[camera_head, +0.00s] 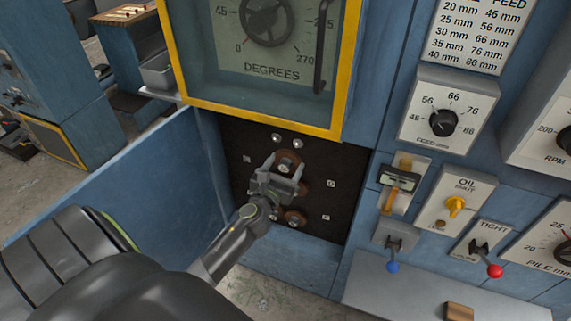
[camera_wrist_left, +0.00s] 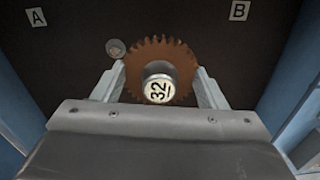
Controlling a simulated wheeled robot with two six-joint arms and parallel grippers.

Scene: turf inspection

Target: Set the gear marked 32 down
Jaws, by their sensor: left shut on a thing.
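The gear marked 32 (camera_wrist_left: 160,52) is a brown toothed disc with a pale hub that bears the number, turned sideways, in the left wrist view. My left gripper (camera_wrist_left: 160,72) is shut on it, one finger on each side. In the head view the gear (camera_head: 288,157) shows between the fingertips of my left gripper (camera_head: 284,166), in front of the dark panel of an open recess. I cannot tell whether the gear touches the panel or a shaft. My right gripper is not in view.
The dark panel (camera_head: 345,168) carries small letter plates, A (camera_wrist_left: 37,17) and B (camera_wrist_left: 239,11) among them. A round metal stub (camera_wrist_left: 115,48) shows beside the gear. An open blue door (camera_head: 120,190) stands left, a yellow-framed window (camera_head: 255,116) above.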

